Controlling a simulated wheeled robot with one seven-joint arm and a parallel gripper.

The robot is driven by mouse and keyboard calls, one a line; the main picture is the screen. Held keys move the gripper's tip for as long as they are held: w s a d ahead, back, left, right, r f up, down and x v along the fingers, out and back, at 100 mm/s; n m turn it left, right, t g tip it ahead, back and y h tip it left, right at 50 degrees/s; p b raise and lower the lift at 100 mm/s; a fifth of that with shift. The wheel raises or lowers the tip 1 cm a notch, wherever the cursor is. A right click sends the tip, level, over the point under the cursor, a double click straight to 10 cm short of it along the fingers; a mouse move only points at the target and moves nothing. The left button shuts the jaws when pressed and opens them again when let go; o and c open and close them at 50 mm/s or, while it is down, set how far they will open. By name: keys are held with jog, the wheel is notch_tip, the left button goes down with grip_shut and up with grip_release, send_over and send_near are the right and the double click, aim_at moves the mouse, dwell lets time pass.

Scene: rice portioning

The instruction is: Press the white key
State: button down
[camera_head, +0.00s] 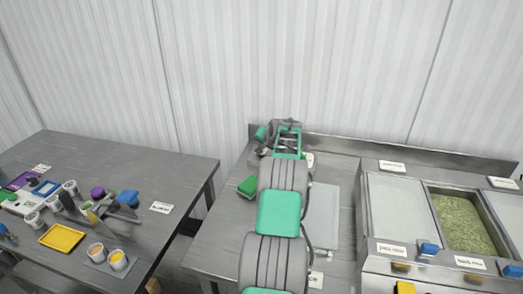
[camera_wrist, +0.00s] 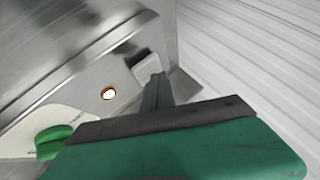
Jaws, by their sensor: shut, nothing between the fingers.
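In the wrist view, a pale block that looks like the white key (camera_wrist: 145,65) sticks out from a metal panel. My gripper (camera_wrist: 158,80) is shut and empty. Its fingertips are right at the lower right of the pale key; I cannot tell whether they touch it. A green key (camera_wrist: 54,138) sits on the white plate at the lower left, with a small glowing lamp (camera_wrist: 108,94) between the two keys. In the head view, my arm reaches to the back of the metal table and hides the keys and the fingertips.
The metal table (camera_head: 220,240) has a green block (camera_head: 247,187) left of my arm and a pale board (camera_head: 322,215) right of it. A counter with a pan of green grains (camera_head: 462,222) stands at the right. Another table (camera_head: 105,160) with cups and a yellow tray (camera_head: 62,238) is at the left.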

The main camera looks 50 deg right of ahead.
jog(key=shift+r+p, duration=1.6)
jog(key=shift+r, duration=1.4)
